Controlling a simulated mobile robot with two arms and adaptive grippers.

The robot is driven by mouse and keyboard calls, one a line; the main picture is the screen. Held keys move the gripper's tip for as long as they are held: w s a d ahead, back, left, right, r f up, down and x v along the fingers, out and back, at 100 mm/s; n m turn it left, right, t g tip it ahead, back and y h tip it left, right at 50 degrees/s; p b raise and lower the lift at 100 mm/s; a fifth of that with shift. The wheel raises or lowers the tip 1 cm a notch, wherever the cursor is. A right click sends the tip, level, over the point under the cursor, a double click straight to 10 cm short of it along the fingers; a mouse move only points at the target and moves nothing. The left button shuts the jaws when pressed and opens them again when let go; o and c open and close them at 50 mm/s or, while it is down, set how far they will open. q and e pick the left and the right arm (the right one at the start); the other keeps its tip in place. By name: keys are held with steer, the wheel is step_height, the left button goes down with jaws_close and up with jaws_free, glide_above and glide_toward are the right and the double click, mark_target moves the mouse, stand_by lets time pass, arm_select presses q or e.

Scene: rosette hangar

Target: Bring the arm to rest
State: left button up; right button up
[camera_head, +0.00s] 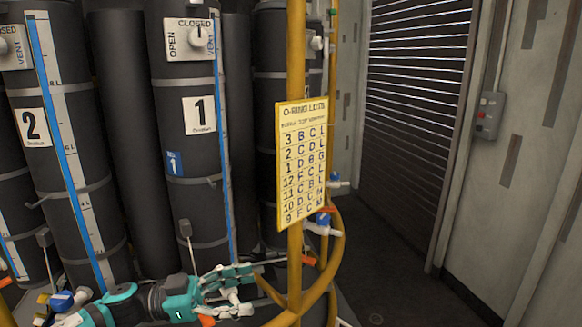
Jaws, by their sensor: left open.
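My left arm comes in along the bottom edge from the left, with teal and dark links. My left gripper (250,284) is open, its fingers pointing right towards the yellow post (295,190). Nothing shows between the fingers. I cannot tell whether the upper finger touches the post or the thin rod beside it. The gripper is low in front of the dark cylinder marked 1 (198,115). My right gripper is not in view.
A yellow O-ring list sign (302,160) hangs on the post. A curved yellow pipe (335,250) with blue and white valves is close on the right. A cylinder marked 2 (32,127) stands left. Open floor (385,255) lies before the shutter (415,110).

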arm_select(q)
steer(key=w+d+f+n+t+y, duration=0.1)
steer(key=d+f+n+t+y, duration=0.25)
steer(key=d+n+t, duration=0.55)
steer(key=s+a+f+n+t+y, duration=0.3)
steer(key=a+f+n+t+y, duration=0.15)
steer(key=a+f+y, duration=0.4)
steer(key=s+a+f+n+g+y, duration=0.1)
steer(key=s+a+f+g+y, duration=0.1)
steer(key=s+a+f+g, duration=0.45)
steer(key=s+a+f+g+y, duration=0.1)
steer(key=s+a+f+y, duration=0.2)
steer(key=s, duration=0.7)
steer(key=s+a+f+n+g+y, duration=0.1)
steer(key=s+a+f+g+y, duration=0.2)
steer(key=s+f, duration=0.45)
steer(key=s+f+g+h, duration=0.1)
steer(key=s+f+g, duration=0.2)
steer(key=f, duration=2.3)
steer(key=s+a+f+g, duration=0.1)
steer(key=s+a+f, duration=0.1)
steer(key=s+f, duration=1.3)
steer(key=shift+s+a, duration=0.2)
steer(key=shift+s, duration=0.35)
